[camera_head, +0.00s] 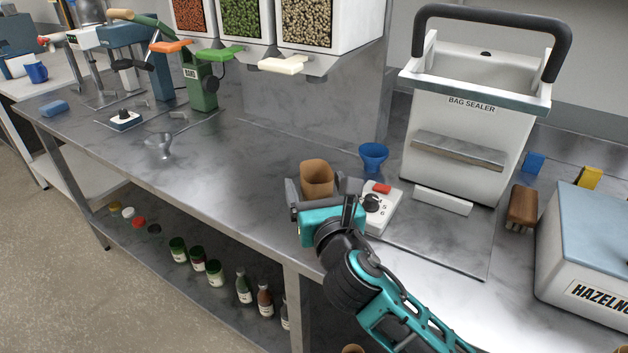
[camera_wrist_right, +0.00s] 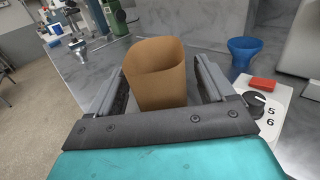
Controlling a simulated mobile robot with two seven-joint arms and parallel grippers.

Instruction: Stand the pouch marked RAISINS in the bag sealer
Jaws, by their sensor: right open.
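A brown open-topped pouch (camera_head: 317,178) stands upright on the steel bench near its front edge. No lettering shows on the side I see, so I cannot read a RAISINS mark. My right gripper (camera_head: 323,190) is open, with one finger on each side of the pouch. In the right wrist view the pouch (camera_wrist_right: 156,75) stands between the two fingers (camera_wrist_right: 160,92), with a visible gap at the left finger. The white bag sealer (camera_head: 460,135) with a black handle stands at the back right of the bench. My left gripper is not in view.
A blue funnel (camera_head: 373,155) and a white control box (camera_head: 378,208) with a dial and red switch lie between the pouch and the sealer. A brush (camera_head: 522,206) and a hazelnut box (camera_head: 590,250) are at the right. The bench left of the pouch is mostly clear.

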